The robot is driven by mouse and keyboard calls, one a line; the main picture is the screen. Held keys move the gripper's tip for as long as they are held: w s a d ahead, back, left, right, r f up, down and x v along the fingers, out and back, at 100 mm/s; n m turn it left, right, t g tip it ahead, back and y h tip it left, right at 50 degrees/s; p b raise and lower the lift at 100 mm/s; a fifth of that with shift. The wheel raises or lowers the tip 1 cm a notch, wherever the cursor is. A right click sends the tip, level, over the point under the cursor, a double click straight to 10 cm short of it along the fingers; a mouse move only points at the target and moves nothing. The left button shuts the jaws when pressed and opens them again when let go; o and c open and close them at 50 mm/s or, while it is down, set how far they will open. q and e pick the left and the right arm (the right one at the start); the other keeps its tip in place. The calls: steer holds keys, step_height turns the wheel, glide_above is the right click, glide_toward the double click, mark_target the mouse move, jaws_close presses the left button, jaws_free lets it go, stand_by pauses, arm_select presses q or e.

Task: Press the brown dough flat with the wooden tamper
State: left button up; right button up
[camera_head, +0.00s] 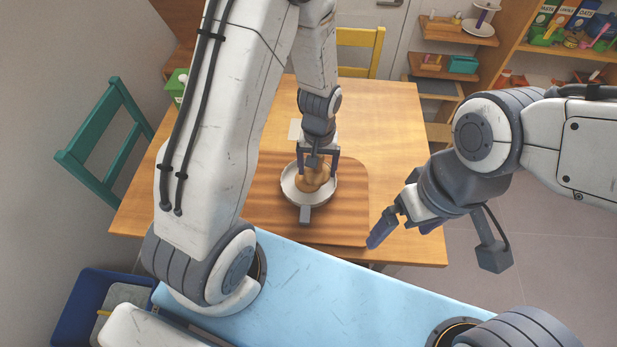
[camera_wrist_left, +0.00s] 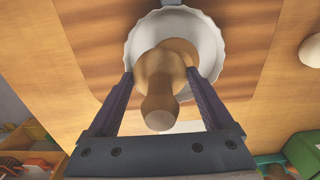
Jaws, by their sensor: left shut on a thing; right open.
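A white fluted dish (camera_head: 289,192) sits on a striped wooden board (camera_head: 262,222) on the table; its rim also shows in the left wrist view (camera_wrist_left: 212,40). My left gripper (camera_head: 317,172) points down over the dish and is shut on the wooden tamper (camera_wrist_left: 160,78); its rounded handle end faces the wrist camera. The brown dough (camera_wrist_left: 184,47) shows only partly behind the tamper, inside the dish. Whether the tamper touches the dough cannot be told. My right gripper (camera_head: 402,232) is open and empty, near the board's right front corner.
The wooden table (camera_head: 395,115) has free room behind and right of the board. A green chair (camera_head: 105,140) stands left, a yellow chair (camera_head: 358,50) behind. A green carton (camera_head: 177,86) stands at the table's left back. Shelves (camera_head: 555,60) with goods are at right.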

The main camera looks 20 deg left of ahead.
mark_target(308, 179)
arm_select(q)
steer(key=shift+s+a, duration=0.4)
steer(key=shift+s, duration=0.3)
steer(key=shift+s+a, duration=0.35)
steer(key=shift+s, duration=0.3)
steer(key=shift+f+b, duration=0.55)
steer(key=shift+f, duration=0.25)
stand_by(0.9)
steer(key=shift+r+p, duration=0.65)
steer(key=shift+p, duration=0.05)
stand_by(0.4)
steer(key=shift+w+a+p, duration=0.15)
steer(key=shift+w+a, duration=0.05)
steer(key=shift+w, duration=0.5)
steer(key=shift+w+a+p, duration=0.1)
steer(key=shift+w+a, duration=0.1)
steer(key=shift+w, duration=0.5)
steer(key=shift+w+a+p, duration=0.15)
steer(key=shift+w+a, duration=0.05)
steer(key=shift+w, duration=0.5)
